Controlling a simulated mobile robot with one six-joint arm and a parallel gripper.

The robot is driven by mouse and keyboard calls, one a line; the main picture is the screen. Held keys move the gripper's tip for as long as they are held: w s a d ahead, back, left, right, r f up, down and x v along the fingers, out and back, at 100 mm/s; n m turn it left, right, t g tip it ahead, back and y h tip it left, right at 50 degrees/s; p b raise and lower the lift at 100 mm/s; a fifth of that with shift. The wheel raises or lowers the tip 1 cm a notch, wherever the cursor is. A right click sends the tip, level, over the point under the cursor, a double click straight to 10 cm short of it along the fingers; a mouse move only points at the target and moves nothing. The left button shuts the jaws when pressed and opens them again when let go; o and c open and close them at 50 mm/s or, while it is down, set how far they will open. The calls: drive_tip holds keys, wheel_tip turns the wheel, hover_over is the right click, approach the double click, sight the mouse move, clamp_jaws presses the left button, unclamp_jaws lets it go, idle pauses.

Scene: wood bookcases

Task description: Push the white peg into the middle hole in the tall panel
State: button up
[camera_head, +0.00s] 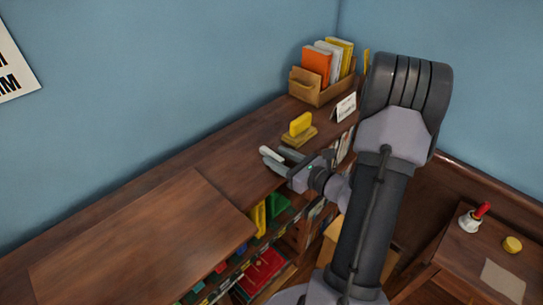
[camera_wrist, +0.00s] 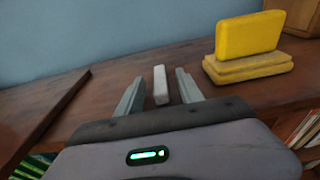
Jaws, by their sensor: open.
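The white peg (camera_wrist: 160,86) is a small pale bar on the wooden bookcase top. It shows between the two fingers of my gripper (camera_wrist: 159,77) in the wrist view, with a gap on each side. In the head view the peg (camera_head: 265,150) is a pale tip at the fingers of my gripper (camera_head: 273,158), which is open low over the bookcase top. I cannot tell whether the peg lies flat or stands. No tall panel with holes can be made out in either view.
A yellow block (camera_head: 300,123) on a tan base (camera_head: 299,137) stands close by, right of the fingers in the wrist view. Behind it are a file box (camera_head: 308,88) and a white card (camera_head: 346,106). A raised wooden board (camera_head: 140,245) lies to the left.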

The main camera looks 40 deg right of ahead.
drive_tip(key=shift+w+f, duration=0.15)
drive_tip(key=shift+w, duration=0.6)
drive_tip(key=shift+s, duration=0.15)
drive_tip(key=shift+c, duration=0.6)
clamp_jaws()
